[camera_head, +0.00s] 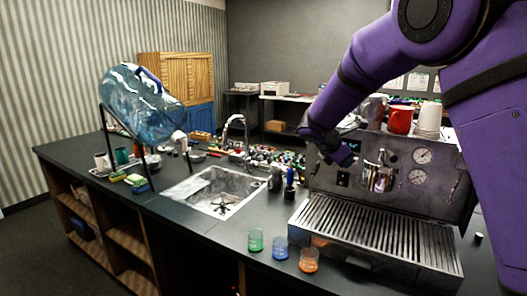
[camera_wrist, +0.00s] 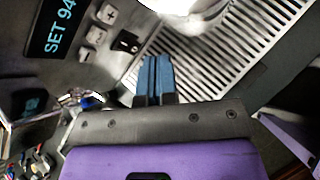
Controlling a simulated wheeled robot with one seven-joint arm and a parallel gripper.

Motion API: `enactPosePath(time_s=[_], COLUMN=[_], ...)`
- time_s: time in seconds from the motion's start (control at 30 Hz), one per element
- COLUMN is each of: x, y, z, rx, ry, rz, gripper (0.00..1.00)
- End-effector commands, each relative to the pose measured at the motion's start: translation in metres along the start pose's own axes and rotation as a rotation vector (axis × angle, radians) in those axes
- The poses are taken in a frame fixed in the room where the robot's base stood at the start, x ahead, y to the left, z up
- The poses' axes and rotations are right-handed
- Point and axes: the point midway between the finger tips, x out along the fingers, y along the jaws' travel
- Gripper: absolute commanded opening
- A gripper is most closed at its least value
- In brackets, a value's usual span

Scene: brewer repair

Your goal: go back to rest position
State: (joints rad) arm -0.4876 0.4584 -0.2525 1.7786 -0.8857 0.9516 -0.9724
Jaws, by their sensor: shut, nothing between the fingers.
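My gripper (camera_wrist: 155,76) shows in the wrist view with its two blue fingers side by side, shut and empty. It is close to the front of the espresso machine (camera_head: 400,170), near a display reading "SET 94" (camera_wrist: 62,25) and its plus and minus buttons (camera_wrist: 103,25). In the head view my purple arm reaches in from the upper right, and my gripper (camera_head: 346,160) is in front of the machine's upper left panel. The slatted drip tray (camera_head: 372,232) lies below; it also shows behind the fingers in the wrist view (camera_wrist: 215,60).
A sink (camera_head: 212,188) is left of the machine. A large water bottle (camera_head: 140,103) tilts on a stand. A red mug (camera_head: 400,120) and white cups (camera_head: 428,118) sit atop the machine.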

Motion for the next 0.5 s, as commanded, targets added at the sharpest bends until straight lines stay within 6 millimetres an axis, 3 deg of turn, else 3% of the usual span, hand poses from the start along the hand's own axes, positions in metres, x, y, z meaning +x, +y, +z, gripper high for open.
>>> enactPosePath(time_s=[0.17, 0.5], x=[-0.017, -0.064], y=[-0.034, -0.132], z=[0.033, 0.090], rx=[0.182, 0.661], ry=[0.079, 0.274], rz=[-0.030, -0.123], gripper=[0.00, 0.00])
